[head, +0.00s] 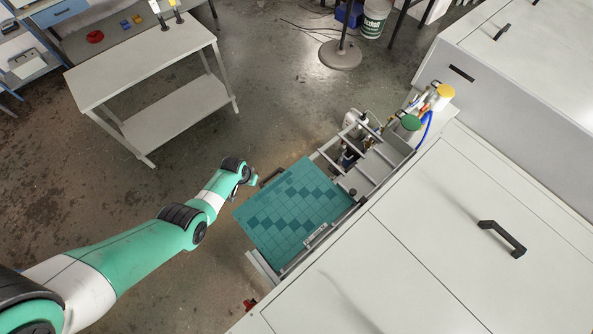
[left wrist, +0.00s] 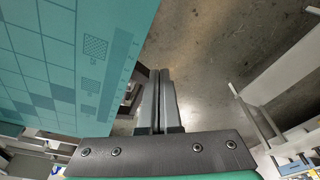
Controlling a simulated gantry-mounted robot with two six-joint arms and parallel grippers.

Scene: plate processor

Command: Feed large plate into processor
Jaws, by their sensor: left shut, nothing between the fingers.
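The large plate (head: 296,212), a teal sheet with a grid of darker squares, lies over the near-left part of the processor's open infeed frame (head: 385,165). It fills the left of the left wrist view (left wrist: 60,60). My left arm comes in from the left and ends beside the plate's upper-left edge. My left gripper (left wrist: 160,72) is shut and empty, its two fingers side by side. It appears apart from the plate, though contact is hard to judge. The processor (head: 440,235) is a long white cabinet at the right. My right gripper is not in view.
A grey table (head: 145,62) with a lower shelf stands at the upper left. A round stand base (head: 341,55) and a white bucket (head: 375,18) are at the top. Bottles with green (head: 410,122) and yellow caps stand beside the frame. The floor between table and frame is clear.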

